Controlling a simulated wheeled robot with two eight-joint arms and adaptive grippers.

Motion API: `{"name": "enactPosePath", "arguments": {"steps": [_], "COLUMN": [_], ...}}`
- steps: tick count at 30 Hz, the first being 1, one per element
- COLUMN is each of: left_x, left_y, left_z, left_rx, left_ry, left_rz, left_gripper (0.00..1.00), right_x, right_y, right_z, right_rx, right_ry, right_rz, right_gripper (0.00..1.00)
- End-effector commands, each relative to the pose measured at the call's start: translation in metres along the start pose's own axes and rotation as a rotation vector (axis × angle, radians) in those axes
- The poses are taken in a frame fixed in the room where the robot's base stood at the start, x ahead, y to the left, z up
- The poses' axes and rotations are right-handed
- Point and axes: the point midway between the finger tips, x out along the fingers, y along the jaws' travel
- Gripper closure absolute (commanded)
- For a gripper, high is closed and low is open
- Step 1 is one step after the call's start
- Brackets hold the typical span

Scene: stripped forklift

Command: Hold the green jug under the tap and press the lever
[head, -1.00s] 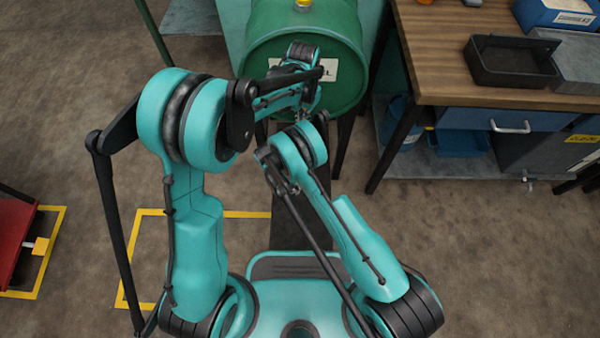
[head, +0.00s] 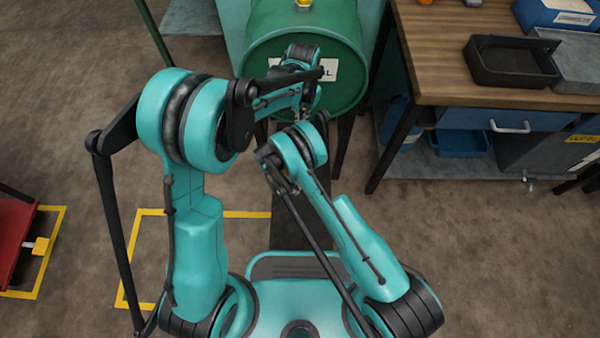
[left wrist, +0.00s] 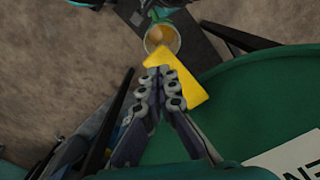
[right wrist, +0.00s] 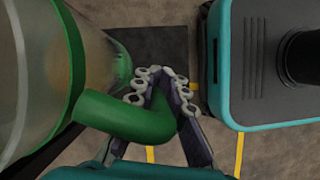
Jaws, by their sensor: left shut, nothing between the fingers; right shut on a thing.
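The green drum (head: 345,40) stands at the top of the head view, with my left arm in front of it. In the left wrist view, my left gripper (left wrist: 157,75) is shut and empty, its fingertips over the yellow lever (left wrist: 188,88); I cannot tell whether they touch. The jug's round mouth (left wrist: 162,38) shows just beyond the lever, with amber colour inside. In the right wrist view, my right gripper (right wrist: 160,80) is shut on the green handle of the clear-bodied jug (right wrist: 28,75). The tap spout is hidden, and the head view does not show the jug clearly.
A wooden workbench (head: 435,60) stands at the right, holding a black tray (head: 510,62) and a blue box (head: 555,15). A blue bin (head: 460,142) sits below it. A red object (head: 12,235) lies at the left edge. The floor between is clear.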

Motion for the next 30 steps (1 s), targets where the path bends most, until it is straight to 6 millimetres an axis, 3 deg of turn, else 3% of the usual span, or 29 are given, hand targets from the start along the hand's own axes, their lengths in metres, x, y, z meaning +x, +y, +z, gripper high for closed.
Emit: {"name": "enactPosePath", "arguments": {"steps": [30], "left_x": [0.034], "left_y": [0.000], "left_z": [0.000], "left_rx": [0.000], "left_ry": [0.000], "left_rz": [0.000], "left_gripper": [1.00], "right_x": [0.000], "right_y": [0.000], "right_z": [0.000], "right_rx": [0.001], "right_ry": [-0.001], "right_rz": [0.001], "right_gripper": [1.00]}}
